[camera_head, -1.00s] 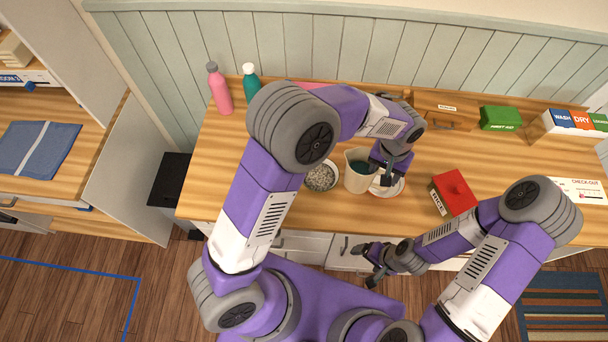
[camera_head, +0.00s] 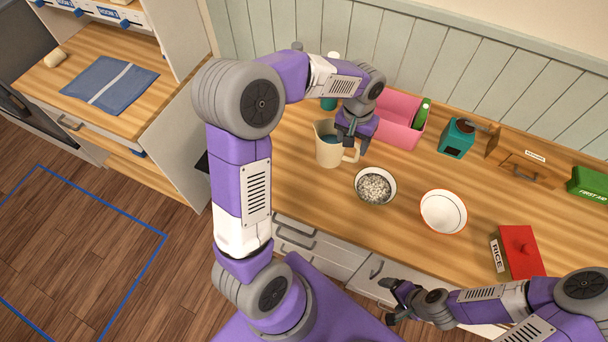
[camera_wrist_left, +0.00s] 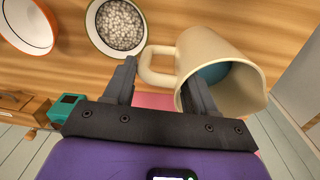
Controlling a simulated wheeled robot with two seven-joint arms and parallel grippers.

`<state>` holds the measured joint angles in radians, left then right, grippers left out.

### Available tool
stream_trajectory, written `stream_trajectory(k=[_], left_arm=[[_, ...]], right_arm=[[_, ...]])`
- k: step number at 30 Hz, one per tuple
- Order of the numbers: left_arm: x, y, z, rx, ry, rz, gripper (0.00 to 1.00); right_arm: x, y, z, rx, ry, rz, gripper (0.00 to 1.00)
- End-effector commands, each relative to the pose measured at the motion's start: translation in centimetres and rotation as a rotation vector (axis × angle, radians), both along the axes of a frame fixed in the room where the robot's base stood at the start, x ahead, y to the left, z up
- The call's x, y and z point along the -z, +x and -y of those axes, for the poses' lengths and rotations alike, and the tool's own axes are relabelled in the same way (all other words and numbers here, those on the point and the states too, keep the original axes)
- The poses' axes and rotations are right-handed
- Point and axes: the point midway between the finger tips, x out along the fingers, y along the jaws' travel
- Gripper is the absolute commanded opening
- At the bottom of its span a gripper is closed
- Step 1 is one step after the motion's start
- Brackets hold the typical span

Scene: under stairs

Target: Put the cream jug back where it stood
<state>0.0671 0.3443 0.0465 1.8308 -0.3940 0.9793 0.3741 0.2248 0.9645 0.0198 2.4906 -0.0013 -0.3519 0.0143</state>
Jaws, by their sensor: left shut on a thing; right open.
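The cream jug (camera_head: 326,152) is at the back left of the wooden counter, left of a bowl of grey pellets. It looks about upright in the head view, with something blue inside. My left gripper (camera_head: 352,146) is shut on its handle. The wrist view shows the jug (camera_wrist_left: 241,48) right of the fingers (camera_wrist_left: 160,82), its handle between them. I cannot tell whether its base touches the counter. My right gripper (camera_head: 391,300) is open and empty in front of the drawers.
The bowl of pellets (camera_head: 375,186) and a white bowl with an orange rim (camera_head: 443,211) stand to the right. A pink bin (camera_head: 399,138) is close behind my left gripper. A teal grinder (camera_head: 456,138) and red rice box (camera_head: 520,253) are further right. Free counter lies left of the jug.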

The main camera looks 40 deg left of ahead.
Motion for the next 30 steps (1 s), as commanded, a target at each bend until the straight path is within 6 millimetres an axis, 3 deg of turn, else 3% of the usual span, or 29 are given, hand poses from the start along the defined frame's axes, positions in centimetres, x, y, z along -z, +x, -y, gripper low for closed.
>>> stream_trajectory(k=[1,3,9,13,21,30], left_arm=[[0.4,-0.6,-1.9,-0.029,0.000,0.004,0.00],[0.5,-1.4,-3.8,-0.054,0.001,0.002,0.00],[0.6,-2.9,-6.9,-0.096,0.001,0.004,0.00],[1.6,-3.3,-7.4,-0.103,0.001,-0.003,0.00],[6.0,-3.3,-7.5,-0.102,0.001,-0.002,0.00],[8.6,-3.3,-7.5,-0.102,0.001,-0.002,0.00]], right_arm=[[0.9,0.0,0.0,0.000,0.000,0.000,0.87],[1.3,0.0,0.0,0.000,0.000,0.000,0.87],[2.1,0.0,0.0,0.000,0.000,0.000,0.87],[2.3,0.0,0.0,0.000,0.000,0.000,0.87],[2.5,0.0,0.0,0.000,0.000,0.000,0.87],[2.7,0.0,0.0,0.000,0.000,0.000,0.87]])
